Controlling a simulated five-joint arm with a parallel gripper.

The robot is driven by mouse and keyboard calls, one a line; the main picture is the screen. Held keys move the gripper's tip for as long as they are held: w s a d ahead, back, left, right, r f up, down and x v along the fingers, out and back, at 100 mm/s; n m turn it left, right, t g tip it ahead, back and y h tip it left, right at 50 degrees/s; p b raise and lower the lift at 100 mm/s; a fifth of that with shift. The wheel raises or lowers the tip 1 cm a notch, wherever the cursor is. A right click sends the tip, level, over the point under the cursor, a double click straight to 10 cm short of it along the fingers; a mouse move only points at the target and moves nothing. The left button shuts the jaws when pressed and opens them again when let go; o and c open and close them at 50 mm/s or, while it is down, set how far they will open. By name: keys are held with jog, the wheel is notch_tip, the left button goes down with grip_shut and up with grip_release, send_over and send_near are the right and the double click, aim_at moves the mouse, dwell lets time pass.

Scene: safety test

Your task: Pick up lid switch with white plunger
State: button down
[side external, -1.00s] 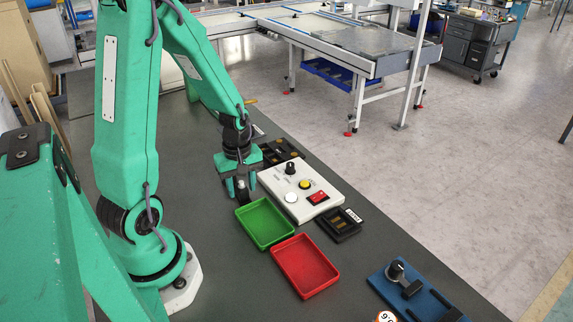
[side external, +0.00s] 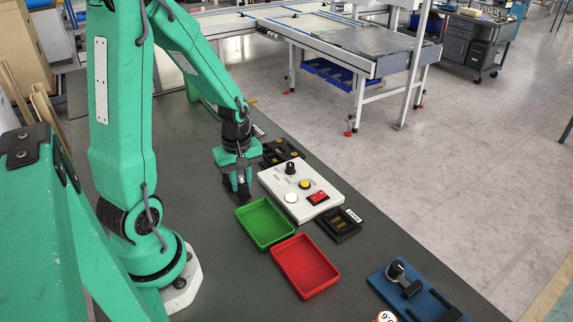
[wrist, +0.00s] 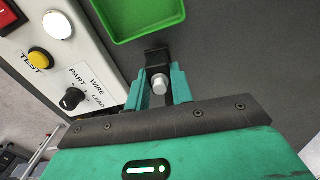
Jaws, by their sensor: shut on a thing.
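The lid switch (wrist: 157,57) shows in the wrist view as a small black body with a white plunger (wrist: 159,83). It sits between the two teal fingers of my gripper (wrist: 161,88), which is shut on it. In the side view my gripper (side external: 238,186) points down beside the near-left edge of the control box, behind the green tray. The switch is too small and dark there to make out clearly, so I cannot tell its height above the table.
The white control box (side external: 327,189) with knob and buttons stands close right of my gripper. A green tray (side external: 252,236) and red tray (side external: 303,286) lie in front. Black fixtures (side external: 273,157) flank the box, and a blue fixture (side external: 431,299) is lower right. The left table is clear.

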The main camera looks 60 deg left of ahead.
jog(key=shift+r, duration=2.35)
